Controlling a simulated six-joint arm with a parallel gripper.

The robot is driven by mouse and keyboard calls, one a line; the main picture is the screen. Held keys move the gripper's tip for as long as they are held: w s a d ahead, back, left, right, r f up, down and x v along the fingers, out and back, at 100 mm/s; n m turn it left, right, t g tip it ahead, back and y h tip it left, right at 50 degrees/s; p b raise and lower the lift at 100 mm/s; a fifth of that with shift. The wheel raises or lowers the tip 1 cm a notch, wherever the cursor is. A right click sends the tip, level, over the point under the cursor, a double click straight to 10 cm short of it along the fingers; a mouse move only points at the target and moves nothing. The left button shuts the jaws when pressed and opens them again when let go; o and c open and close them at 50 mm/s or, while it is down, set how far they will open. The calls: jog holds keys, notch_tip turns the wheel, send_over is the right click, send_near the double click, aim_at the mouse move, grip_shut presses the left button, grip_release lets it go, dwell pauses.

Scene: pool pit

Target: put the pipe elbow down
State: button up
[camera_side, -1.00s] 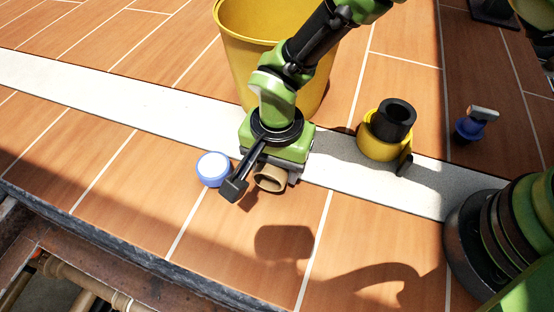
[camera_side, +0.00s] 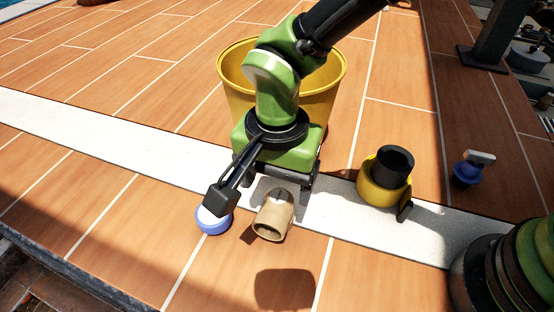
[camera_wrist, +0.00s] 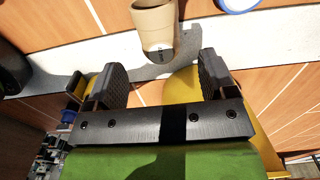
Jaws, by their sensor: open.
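The tan pipe elbow (camera_side: 272,217) rests on the tiled floor by the white strip, its open end toward the front. It also shows in the wrist view (camera_wrist: 155,22), at the top, beyond my fingertips. My gripper (camera_side: 278,185) is open just above and behind the elbow. In the wrist view its two black fingers (camera_wrist: 160,75) stand wide apart with nothing between them, and the elbow is clear of both.
A blue-rimmed white lid (camera_side: 213,220) lies left of the elbow, partly under my wrist camera. A yellow bucket (camera_side: 235,70) stands behind my gripper. A yellow and black cylinder (camera_side: 378,185) and a blue-based tool (camera_side: 467,172) are to the right. The front tiles are clear.

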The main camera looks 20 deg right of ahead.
aim_at(278, 199)
jog(key=shift+d+r, duration=0.1)
jog(key=shift+r, duration=1.95)
jog(key=d+r+n+t+y, duration=0.2)
jog(key=d+r, duration=1)
jog(key=r, duration=0.1)
jog(key=s+d+r+n+t, duration=0.3)
jog(key=s+d+r+t, duration=0.1)
jog(key=s+d, duration=0.6)
jog(key=s+t, duration=0.1)
jog(key=s, duration=0.1)
jog(key=shift+s+d, duration=0.2)
jog(key=shift+s, duration=0.15)
